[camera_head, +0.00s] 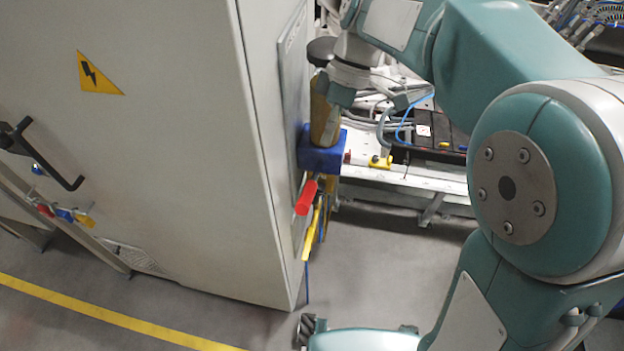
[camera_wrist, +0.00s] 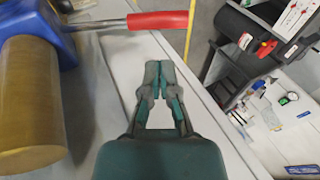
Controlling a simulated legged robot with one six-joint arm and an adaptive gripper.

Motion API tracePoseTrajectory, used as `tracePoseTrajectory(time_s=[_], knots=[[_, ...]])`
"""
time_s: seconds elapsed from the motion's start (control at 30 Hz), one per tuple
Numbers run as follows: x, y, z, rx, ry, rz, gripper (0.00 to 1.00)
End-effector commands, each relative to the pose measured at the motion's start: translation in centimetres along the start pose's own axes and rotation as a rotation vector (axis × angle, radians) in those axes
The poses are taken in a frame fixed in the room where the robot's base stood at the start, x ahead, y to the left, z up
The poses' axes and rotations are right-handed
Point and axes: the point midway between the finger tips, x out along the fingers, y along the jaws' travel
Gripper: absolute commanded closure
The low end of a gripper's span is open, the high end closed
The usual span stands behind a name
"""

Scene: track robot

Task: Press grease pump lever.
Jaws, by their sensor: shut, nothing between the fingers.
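The grease pump is mounted on the side of the grey cabinet. It has a blue body (camera_head: 322,155), a brass-coloured cylinder (camera_head: 320,112) and a lever with a red handle (camera_head: 306,196). In the wrist view the red handle (camera_wrist: 158,20) lies across the top on a thin metal rod from the blue body (camera_wrist: 38,28), with the cylinder (camera_wrist: 32,105) at left. My gripper (camera_wrist: 163,68) is shut and empty, its fingertips pointing toward the red handle with a visible gap. In the head view my wrist is close to the cylinder; the fingertips are not clear there.
The grey cabinet (camera_head: 150,150) fills the left, with a black door handle (camera_head: 42,155). A yellow-handled part (camera_head: 313,235) hangs below the lever. A machine frame (camera_head: 420,178) with cables stands behind. The grey floor is clear in front of the yellow line.

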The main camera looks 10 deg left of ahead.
Motion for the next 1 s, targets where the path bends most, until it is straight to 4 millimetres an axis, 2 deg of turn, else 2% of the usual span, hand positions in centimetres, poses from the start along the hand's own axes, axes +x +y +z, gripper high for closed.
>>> tracePoseTrajectory(time_s=[0.3, 0.5, 0.67, 1.0], knots=[[6.1, -0.1, 0.0, 0.0, -0.002, -0.003, 1.0], [8.9, 0.0, 0.0, 0.001, -0.001, -0.001, 1.0], [9.8, 0.0, 0.0, 0.0, 0.0, 0.0, 1.0], [9.8, 0.0, 0.0, 0.0, 0.0, 0.002, 1.0]])
